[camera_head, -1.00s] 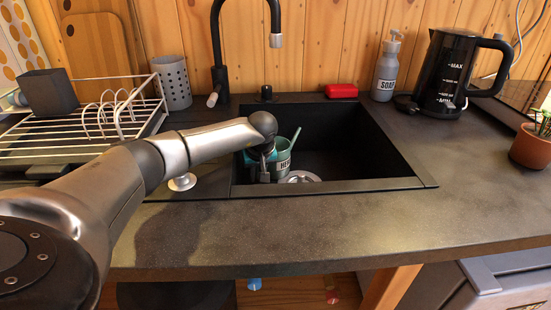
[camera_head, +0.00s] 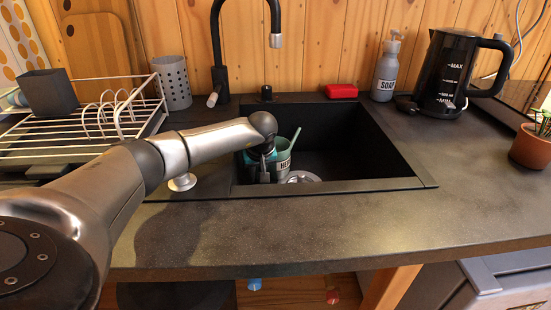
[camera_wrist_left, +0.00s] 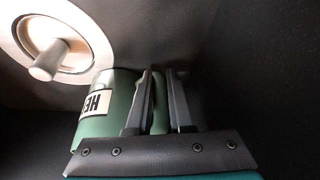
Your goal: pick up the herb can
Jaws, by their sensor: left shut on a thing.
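The herb can (camera_head: 283,162) is green with a white label and stands in the black sink (camera_head: 346,160), partly behind my left gripper. A thin green stick-like thing rises from it. My left gripper (camera_head: 264,175) reaches down into the sink at the can's left side. In the left wrist view the can (camera_wrist_left: 100,122) shows its label, and the fingers of the left gripper (camera_wrist_left: 158,100) are shut on its green handle-like part. The can's lower part is hidden in the head view. My right gripper is not in view.
The sink drain (camera_head: 302,177) lies beside the can and also shows in the left wrist view (camera_wrist_left: 62,45). A black faucet (camera_head: 218,60) rises behind. A dish rack (camera_head: 95,120) is at the left; a soap bottle (camera_head: 386,70) and kettle (camera_head: 447,75) are at the back right.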

